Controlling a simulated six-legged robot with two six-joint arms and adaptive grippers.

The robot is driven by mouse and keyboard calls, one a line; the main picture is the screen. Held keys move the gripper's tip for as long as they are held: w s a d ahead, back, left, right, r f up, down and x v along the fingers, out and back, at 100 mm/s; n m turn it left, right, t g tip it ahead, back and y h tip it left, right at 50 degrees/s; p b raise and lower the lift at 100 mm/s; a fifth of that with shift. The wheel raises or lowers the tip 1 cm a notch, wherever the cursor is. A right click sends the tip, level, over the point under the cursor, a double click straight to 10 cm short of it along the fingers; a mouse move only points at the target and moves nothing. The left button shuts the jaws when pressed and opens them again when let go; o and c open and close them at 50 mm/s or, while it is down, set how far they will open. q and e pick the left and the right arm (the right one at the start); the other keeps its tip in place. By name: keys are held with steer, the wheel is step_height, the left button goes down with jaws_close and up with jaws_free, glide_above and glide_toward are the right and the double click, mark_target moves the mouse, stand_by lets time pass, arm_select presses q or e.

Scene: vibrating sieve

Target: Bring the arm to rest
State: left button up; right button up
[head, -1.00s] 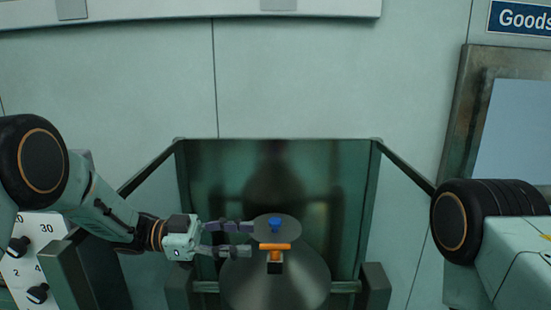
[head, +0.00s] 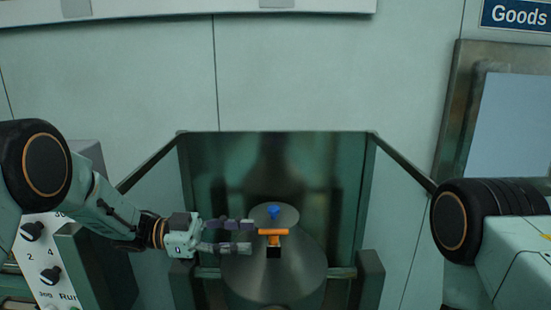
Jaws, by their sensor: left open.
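My left gripper (head: 252,236) reaches in from the left with its two dark fingers apart and nothing between them. Its fingertips end just left of an orange T-shaped handle (head: 273,232); whether they touch anything I cannot tell. The handle stands at the front of a grey round sieve body (head: 275,275). A smaller grey disc (head: 287,213) with a blue knob (head: 273,211) shows at the top of the body. My right gripper is out of view; only part of my right arm shows at the right edge.
A dark green open-topped housing (head: 330,160) surrounds the sieve, with posts at its front corners. A control panel (head: 40,262) with black knobs stands at the lower left. A metal-framed window (head: 510,120) and a "Goods" sign (head: 516,15) are on the right wall.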

arm_select(q)
steer(key=w+a+f+n+t+y+b, duration=0.2)
steer(key=w+f+n+t+y, duration=0.3)
steer(key=f+n+t, duration=0.5)
steer(key=s+a+f+n+y+b, duration=0.3)
steer(key=s+f+y, duration=0.15)
steer(key=f, duration=0.55)
steer(key=s+a+f+n+y+b, duration=0.25)
steer(key=s+f, duration=0.25)
steer(key=f, duration=0.5)
steer(key=s+a+f+n+g+y+b, duration=0.1)
steer(key=s+a+f+g+y+b, duration=0.1)
steer(key=s+f+b, duration=0.3)
steer(key=s+a+f+n+g+y+b, duration=0.2)
steer(key=s+f, duration=0.9)
steer(key=s, duration=0.6)
steer(key=s+a+f+n+g+y+b, duration=0.2)
steer(key=s+a+f+g+b, duration=0.2)
steer(key=s+f+b, duration=0.4)
steer(key=s+g, duration=0.1)
steer(key=s, duration=0.2)
steer(key=shift+s+f+g+b, duration=0.3)
steer(key=shift+s+f+b, duration=0.05)
steer(key=shift+b, duration=0.05)
